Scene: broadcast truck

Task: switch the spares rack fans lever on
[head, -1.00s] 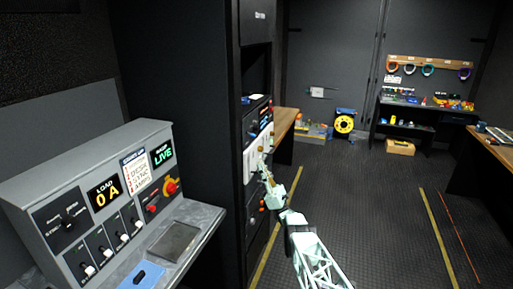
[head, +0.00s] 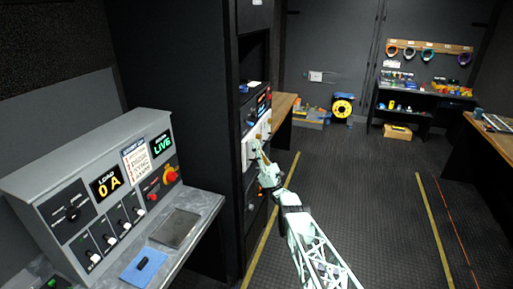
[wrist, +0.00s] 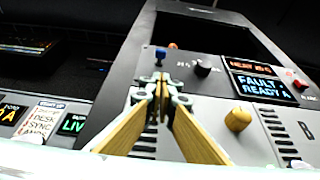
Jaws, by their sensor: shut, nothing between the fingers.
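The dark rack (head: 258,100) stands left of centre in the head view, with light panels on its front. My gripper (head: 262,152) is in front of these panels. In the wrist view my gripper (wrist: 163,82) is shut and empty, its yellowish fingers together over a grey panel (wrist: 200,105). A blue-tipped lever (wrist: 160,56) stands just beyond the fingertips, with an orange knob (wrist: 172,46) behind it. A black knob (wrist: 203,68) is to the right. I cannot read which control is the fans lever, and the fingers hide part of the panel.
A yellow knob (wrist: 238,118) and lit screens reading "FAULT READY A" (wrist: 262,85) are right of my fingers. A grey desk console (head: 100,190) with switches stands at left in the head view. The floor (head: 355,190) to the right of my arm is clear.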

